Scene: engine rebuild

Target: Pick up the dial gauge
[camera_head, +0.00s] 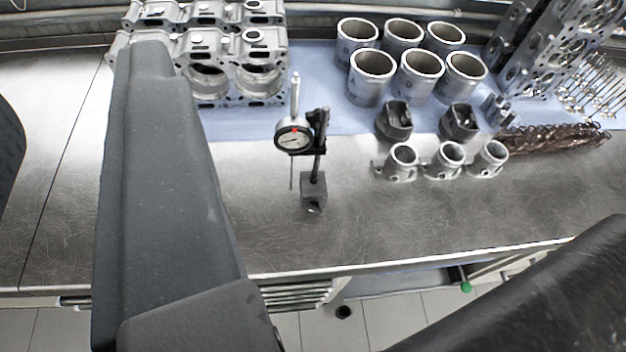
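The dial gauge (294,137) stands upright on the steel workbench, left of the picture's middle. It has a round white face with a red mark, a thin stem above and a thin probe below. A black clamp and post (319,145) carry it on a small grey block base (313,190). Nothing touches it. A long dark grey part of mine (165,190) fills the left foreground, left of the gauge and apart from it. A black rounded part of mine shows at lower right. I cannot make out both fingertips, so the gripper's opening is unclear.
Several cylinder liners (418,75) stand on a blue mat (315,75) behind. Pistons (396,121) and small flanged sleeves (402,163) stand right of the gauge. Engine castings (205,50) lie behind left. The bench (420,215) is clear in front, down to its front edge.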

